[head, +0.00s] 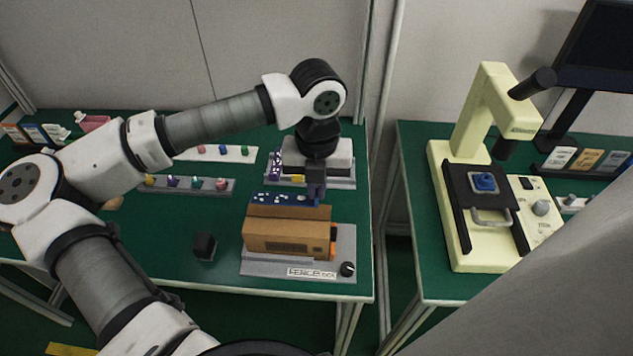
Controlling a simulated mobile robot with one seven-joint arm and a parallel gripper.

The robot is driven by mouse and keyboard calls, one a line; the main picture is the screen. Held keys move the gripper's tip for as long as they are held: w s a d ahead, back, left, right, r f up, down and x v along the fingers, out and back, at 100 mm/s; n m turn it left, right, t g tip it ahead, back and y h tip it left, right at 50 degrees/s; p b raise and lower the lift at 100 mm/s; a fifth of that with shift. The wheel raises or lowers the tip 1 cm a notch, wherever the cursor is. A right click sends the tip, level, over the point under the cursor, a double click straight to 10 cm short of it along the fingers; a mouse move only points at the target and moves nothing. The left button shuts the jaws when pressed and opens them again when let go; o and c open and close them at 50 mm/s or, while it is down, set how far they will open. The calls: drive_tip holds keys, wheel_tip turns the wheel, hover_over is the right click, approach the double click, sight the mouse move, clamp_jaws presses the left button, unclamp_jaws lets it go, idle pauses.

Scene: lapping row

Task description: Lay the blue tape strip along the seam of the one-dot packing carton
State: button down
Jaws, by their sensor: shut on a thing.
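A brown packing carton (285,238) sits on a grey fixture (262,268) near the right front of the left table. A dark blue strip with pale spots (275,199) lies level along the carton's far top edge. My gripper (316,197) points down at the right end of this strip and is shut on it. Whether the strip touches the carton's seam cannot be told from here. The fingertips are small and dark, and the carton's dot mark cannot be made out.
Behind the gripper stands another fixture (345,184) with a pale block. Trays of small coloured parts (205,187) lie left of it. A black cube (204,246) stands left of the carton. A cream machine (465,170) occupies the right table, across a gap.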

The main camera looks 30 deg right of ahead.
sight(317, 202)
drive_tip(key=shift+f+b, duration=0.85)
drive_tip(key=shift+f, duration=1.5)
drive_tip(key=shift+f+b, duration=0.75)
drive_tip(key=shift+b, duration=0.35)
drive_tip(key=c, duration=1.5)
unclamp_jaws()
drive_tip(key=shift+r, duration=0.15)
wheel_tip(317, 202, up, 14)
drive_tip(key=shift+f+b, duration=0.2)
drive_tip(key=shift+b, duration=0.8)
